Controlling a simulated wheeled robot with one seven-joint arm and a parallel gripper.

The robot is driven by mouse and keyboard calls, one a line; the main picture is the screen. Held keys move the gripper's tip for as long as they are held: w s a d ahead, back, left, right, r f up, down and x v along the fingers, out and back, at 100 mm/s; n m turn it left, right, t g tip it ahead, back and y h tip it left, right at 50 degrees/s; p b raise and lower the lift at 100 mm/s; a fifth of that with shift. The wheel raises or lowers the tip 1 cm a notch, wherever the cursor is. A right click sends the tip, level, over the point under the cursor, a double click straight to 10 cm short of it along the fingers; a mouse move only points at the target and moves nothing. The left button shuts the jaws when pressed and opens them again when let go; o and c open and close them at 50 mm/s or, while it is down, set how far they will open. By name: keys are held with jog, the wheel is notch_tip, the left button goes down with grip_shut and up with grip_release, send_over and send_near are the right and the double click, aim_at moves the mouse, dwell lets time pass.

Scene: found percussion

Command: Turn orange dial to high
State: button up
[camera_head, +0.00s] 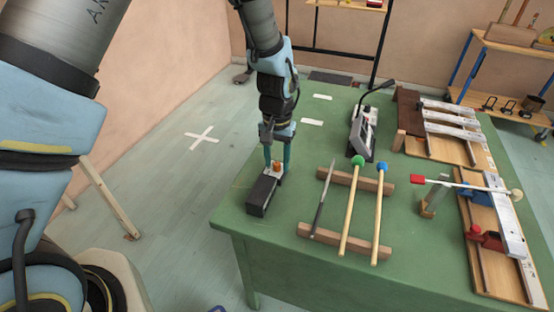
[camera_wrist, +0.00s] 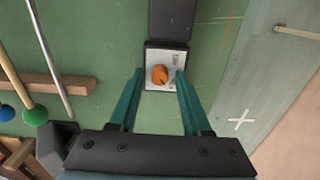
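The orange dial (camera_wrist: 160,75) sits on a white plate (camera_wrist: 152,56) at one end of a black box (camera_head: 261,196) on the green table. In the head view the dial (camera_head: 278,168) shows between my gripper's fingers. My gripper (camera_head: 277,162) points down over the box. In the wrist view its two teal fingers (camera_wrist: 160,76) are spread, one on each side of the dial, with a gap on both sides. A dark mark shows on the dial, but its setting is too small to read.
Two mallets, green-headed (camera_head: 358,160) and blue-headed (camera_head: 382,168), and a metal rod (camera_head: 322,202) lie across wooden bars right of the box. A black and grey device with a gooseneck (camera_head: 362,132) stands behind. The table's left edge is close to the box.

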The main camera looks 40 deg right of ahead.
aim_at(277, 163)
jog(key=shift+o, duration=0.5)
jog(key=shift+r, duration=0.3)
notch_tip(277, 163, up, 10)
jog(key=b, duration=0.2)
jog(key=shift+r, duration=0.1)
jog(key=w+a+r+n, duration=0.2)
jog(key=w+a+n, duration=0.1)
jog(key=w+a, duration=0.75)
jog(key=s+a+r+n+t, duration=0.1)
jog(key=a+n, duration=0.6)
jog(key=a, duration=2.3)
jog(key=shift+s+a+r+t, duration=0.15)
jog(key=shift+a+r+t, duration=0.15)
jog(key=shift+a+r, duration=0.1)
